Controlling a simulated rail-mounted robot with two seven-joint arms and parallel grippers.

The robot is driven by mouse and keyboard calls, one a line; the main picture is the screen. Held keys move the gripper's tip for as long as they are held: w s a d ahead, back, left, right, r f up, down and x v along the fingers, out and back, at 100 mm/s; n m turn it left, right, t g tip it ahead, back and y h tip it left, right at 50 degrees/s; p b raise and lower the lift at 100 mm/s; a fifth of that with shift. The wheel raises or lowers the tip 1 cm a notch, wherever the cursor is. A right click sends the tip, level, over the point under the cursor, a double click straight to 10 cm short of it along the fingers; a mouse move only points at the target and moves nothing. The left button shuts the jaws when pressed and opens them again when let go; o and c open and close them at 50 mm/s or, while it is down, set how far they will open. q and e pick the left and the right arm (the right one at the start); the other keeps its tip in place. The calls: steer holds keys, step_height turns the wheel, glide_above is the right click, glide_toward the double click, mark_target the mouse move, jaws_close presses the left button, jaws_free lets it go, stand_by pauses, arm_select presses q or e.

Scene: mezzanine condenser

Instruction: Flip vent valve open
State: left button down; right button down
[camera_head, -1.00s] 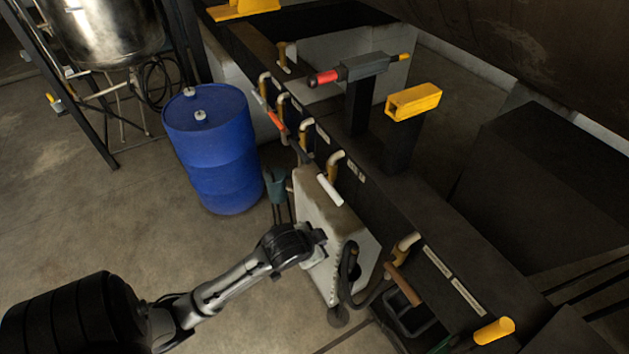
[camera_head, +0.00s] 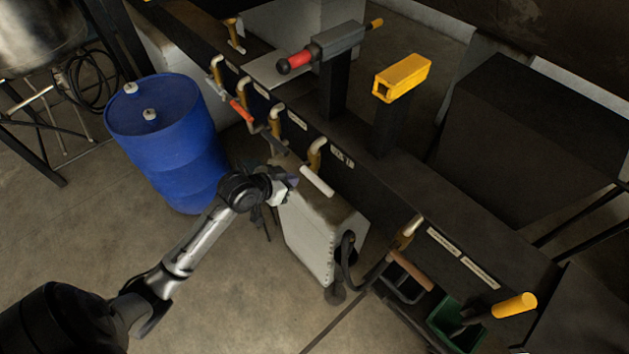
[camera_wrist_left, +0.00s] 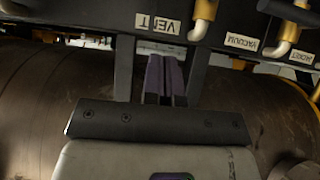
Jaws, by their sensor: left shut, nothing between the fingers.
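The VENT label (camera_wrist_left: 157,27) shows upside down in the left wrist view, on the dark manifold rail. In the head view, a brass elbow (camera_head: 317,152) on the rail has a white-gripped lever (camera_head: 317,181) below it. This seems to be the vent valve, though its label is too small to read there. My left gripper (camera_head: 289,181) is shut and empty, just left of the white lever, with a small gap as far as I can tell. Its purple fingertips (camera_wrist_left: 165,72) are together below the VENT label in the wrist view. My right gripper is not in view.
The rail carries other valves, including a red-handled lever (camera_head: 240,110) and a brown-handled lever (camera_head: 410,270). VACUUM (camera_wrist_left: 241,41) and JACKET labels (camera_wrist_left: 303,53) sit right of VENT. A pale box (camera_head: 310,225) stands below the lever. A blue drum (camera_head: 170,145) stands left of my gripper.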

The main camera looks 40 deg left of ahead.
arm_select(q)
steer(key=p, duration=0.1)
glide_above(316, 182)
steer(key=s+d, duration=0.1)
steer(key=s, duration=0.1)
step_height(316, 182, down, 5)
step_height(316, 182, down, 3)
steer(key=shift+w+f+p, duration=0.15)
steer(key=shift+f+p, duration=0.05)
steer(key=shift+p, duration=0.15)
steer(key=shift+w+f, duration=0.15)
steer(key=shift+f, duration=0.4)
